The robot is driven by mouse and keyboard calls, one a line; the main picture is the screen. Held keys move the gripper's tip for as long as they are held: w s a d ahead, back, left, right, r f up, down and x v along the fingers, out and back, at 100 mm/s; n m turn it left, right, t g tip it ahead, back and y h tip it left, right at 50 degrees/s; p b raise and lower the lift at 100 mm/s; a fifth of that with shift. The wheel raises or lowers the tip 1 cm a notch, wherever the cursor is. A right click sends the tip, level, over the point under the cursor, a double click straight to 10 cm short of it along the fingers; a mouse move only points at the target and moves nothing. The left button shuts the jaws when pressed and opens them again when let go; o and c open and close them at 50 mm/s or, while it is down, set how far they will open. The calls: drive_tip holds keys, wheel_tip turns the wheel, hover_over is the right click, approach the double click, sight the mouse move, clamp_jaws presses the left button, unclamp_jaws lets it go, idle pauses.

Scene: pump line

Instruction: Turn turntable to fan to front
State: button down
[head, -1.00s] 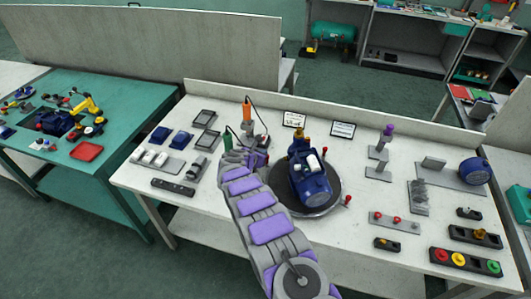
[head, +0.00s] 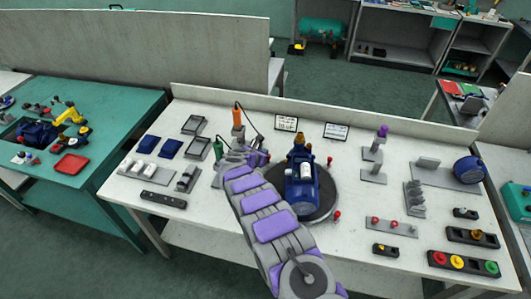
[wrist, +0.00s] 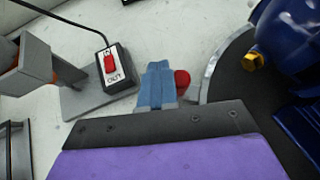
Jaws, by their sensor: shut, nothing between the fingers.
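The turntable (head: 325,207) is a dark round disc on the white bench. A blue motor-pump unit (head: 301,188) stands on it, its long body pointing toward the near side; I cannot make out the fan itself. Red knobs (head: 337,215) sit around the rim. My gripper (head: 262,156) is low at the disc's left edge, its tip partly hidden. In the wrist view my gripper (wrist: 158,70) is shut and empty. A red knob (wrist: 182,79) is right against its right side, beside the pale rim (wrist: 214,66).
A switch box marked IN and OUT (wrist: 112,70) is close left of my fingers. An orange-handled tool (head: 238,118) stands behind, with a green one (head: 218,148) to the left. Trays (head: 194,125) are further left; a red-knobbed plate (head: 391,226) is at right.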

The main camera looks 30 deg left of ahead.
drive_tip(key=shift+w+d, duration=0.1)
drive_tip(key=shift+w, duration=0.3)
idle(0.3)
drive_tip(key=p+v, duration=0.2)
drive_tip(key=v, duration=1.5)
drive_tip(key=shift+r, duration=0.1)
